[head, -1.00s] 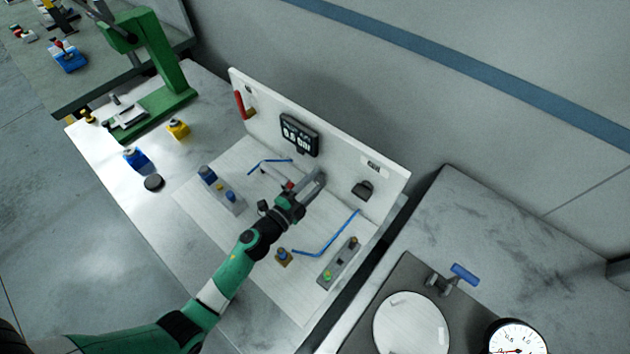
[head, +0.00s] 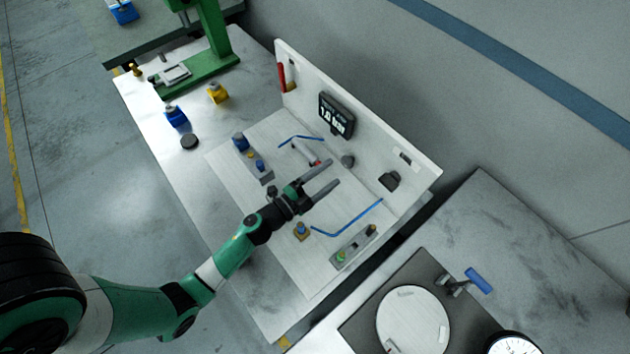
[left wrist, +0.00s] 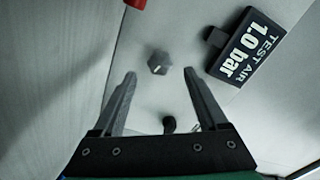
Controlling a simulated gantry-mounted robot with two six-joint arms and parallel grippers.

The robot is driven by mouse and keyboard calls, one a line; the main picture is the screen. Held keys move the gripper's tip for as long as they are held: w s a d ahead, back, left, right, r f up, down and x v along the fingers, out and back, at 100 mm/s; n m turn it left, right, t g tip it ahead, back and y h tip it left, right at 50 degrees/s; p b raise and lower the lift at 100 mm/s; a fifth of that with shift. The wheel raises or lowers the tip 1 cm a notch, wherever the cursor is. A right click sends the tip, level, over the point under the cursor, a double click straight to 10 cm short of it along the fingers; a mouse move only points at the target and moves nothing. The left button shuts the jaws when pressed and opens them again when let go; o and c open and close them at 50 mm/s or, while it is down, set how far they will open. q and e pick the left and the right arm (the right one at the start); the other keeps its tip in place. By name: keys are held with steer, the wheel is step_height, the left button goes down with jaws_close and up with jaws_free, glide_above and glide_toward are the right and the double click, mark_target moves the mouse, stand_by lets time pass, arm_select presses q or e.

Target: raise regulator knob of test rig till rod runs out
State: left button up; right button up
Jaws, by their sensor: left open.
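The test rig (head: 290,262) is a white base with an upright back panel. Its display (head: 336,115) reads 1.0 bar, and in the left wrist view the display (left wrist: 245,48) also shows "TEST AIR". The grey regulator knob (head: 348,160) sits on the panel below the display; in the left wrist view the knob (left wrist: 158,62) shows between and just beyond the fingertips. My left gripper (head: 335,173) is open and empty, its fingers pointing at the panel, apart from the knob. A small cylinder with a red part (head: 314,162) lies behind the gripper; its rod is too small to judge.
Blue tubes (head: 350,222) run over the base. A valve block (head: 354,246) with a green button lies at the right, another block (head: 252,160) at the left. A dark fitting (head: 389,181) sits on the panel right of the knob. A green press (head: 215,45) stands behind left.

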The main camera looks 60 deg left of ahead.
arm_select(q)
steer(key=s, duration=0.6)
steer(key=shift+d, duration=0.35)
stand_by(1.2)
